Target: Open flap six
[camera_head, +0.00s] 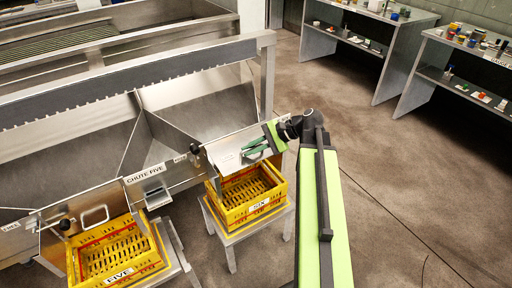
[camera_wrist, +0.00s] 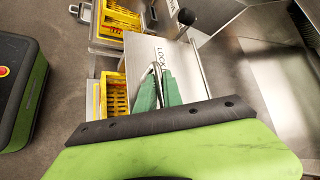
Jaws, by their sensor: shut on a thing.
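Flap six is a grey metal plate (camera_head: 226,152) on the chute above the yellow crate marked SIX (camera_head: 231,216). In the wrist view the plate (camera_wrist: 188,62) carries partly hidden lettering. A black knob (camera_head: 195,148) stands at the plate's left edge; it also shows in the wrist view (camera_wrist: 186,17). My gripper (camera_head: 257,147) has green fingers and is at the plate's metal loop handle (camera_wrist: 158,71). In the wrist view my fingers (camera_wrist: 157,92) are shut on that handle. I cannot tell how far the flap is tilted.
A yellow crate marked FIVE (camera_head: 120,262) stands below another flap (camera_head: 92,214) at the lower left. Both crates rest on metal stands. Shelves with small items (camera_head: 376,25) stand at the back right. The floor (camera_head: 385,165) to the right is mostly clear.

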